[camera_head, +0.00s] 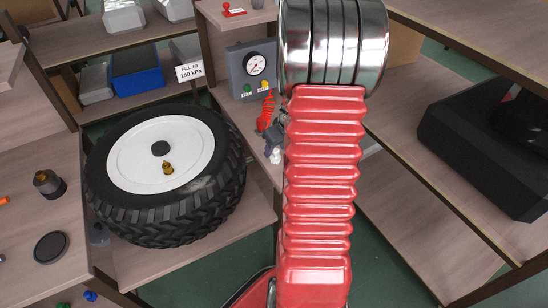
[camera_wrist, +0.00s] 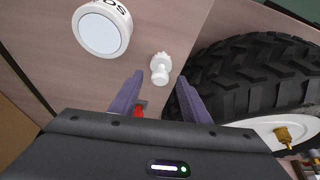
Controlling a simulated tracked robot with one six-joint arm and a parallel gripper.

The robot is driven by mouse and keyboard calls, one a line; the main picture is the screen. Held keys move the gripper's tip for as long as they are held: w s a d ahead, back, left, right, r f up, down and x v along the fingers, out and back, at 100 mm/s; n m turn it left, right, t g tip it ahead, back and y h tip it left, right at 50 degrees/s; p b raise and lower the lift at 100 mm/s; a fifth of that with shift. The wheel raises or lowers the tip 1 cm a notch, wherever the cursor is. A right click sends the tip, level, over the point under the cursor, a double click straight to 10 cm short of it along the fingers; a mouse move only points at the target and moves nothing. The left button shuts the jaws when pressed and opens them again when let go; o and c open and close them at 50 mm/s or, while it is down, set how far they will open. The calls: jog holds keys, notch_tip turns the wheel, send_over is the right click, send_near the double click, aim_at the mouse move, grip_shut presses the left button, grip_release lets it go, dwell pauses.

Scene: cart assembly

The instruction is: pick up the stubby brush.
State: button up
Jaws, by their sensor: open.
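A small white stubby piece with a knobbly top, which looks like the stubby brush (camera_wrist: 160,68), stands on the wooden shelf in the wrist view. It also seems to show in the head view as a small white shape (camera_head: 275,156) beside my red arm. My gripper (camera_wrist: 160,80) is open, its two purple fingers pointing toward the white piece. The piece appears between and slightly beyond the fingertips; I cannot tell the remaining distance. Nothing is held. In the head view my arm hides most of this area, and I cannot make out the gripper there.
A large black tyre with a white rim (camera_head: 195,155) lies close by; it fills the right of the wrist view. A round white lettered item (camera_wrist: 102,28) is left of the brush. A small red thing (camera_wrist: 138,111) shows by the left finger. A gauge panel (camera_head: 252,70) stands behind.

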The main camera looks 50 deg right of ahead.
aim_at(275, 150)
jog(key=shift+x, duration=1)
jog(key=shift+c, duration=0.5)
jog(key=c, duration=0.9)
notch_tip(275, 150, up, 10)
